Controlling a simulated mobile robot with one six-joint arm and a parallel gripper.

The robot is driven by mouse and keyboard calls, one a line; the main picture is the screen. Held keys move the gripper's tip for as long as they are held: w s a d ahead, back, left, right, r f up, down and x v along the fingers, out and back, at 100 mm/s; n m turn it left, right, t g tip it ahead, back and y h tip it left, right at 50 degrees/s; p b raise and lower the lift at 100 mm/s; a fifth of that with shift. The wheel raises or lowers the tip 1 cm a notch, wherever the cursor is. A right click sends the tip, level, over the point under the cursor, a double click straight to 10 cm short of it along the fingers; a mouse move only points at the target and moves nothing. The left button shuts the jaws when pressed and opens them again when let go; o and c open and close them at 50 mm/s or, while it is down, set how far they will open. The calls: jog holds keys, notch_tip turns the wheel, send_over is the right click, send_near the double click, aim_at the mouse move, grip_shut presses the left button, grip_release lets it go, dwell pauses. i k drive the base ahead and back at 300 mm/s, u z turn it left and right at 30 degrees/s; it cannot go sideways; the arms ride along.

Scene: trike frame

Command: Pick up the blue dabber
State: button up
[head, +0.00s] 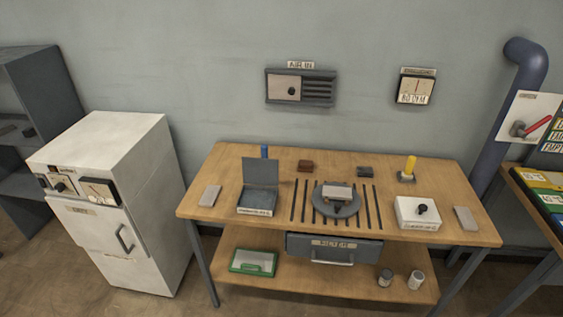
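A blue upright handle (264,151), which looks like the blue dabber, shows at the back left of the wooden table (230,165). Only its top is visible; its lower part is hidden behind the raised lid (261,173) of a grey box (256,202). A yellow-handled dabber (410,164) stands upright on a grey base at the back right of the table. My gripper is not in view.
A round plate (322,207) bearing a grey block sits over dark slots mid-table. A white box with a black knob (410,217) stands right. Small brown (305,166) and dark (365,172) blocks lie at the back. A white cabinet (120,170) stands left of the table.

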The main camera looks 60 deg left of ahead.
aim_at(264, 147)
jog(key=u, duration=0.1)
jog(key=i, duration=1.55)
jog(key=u, duration=0.1)
jog(key=k, duration=0.15)
jog(key=u, duration=3.25)
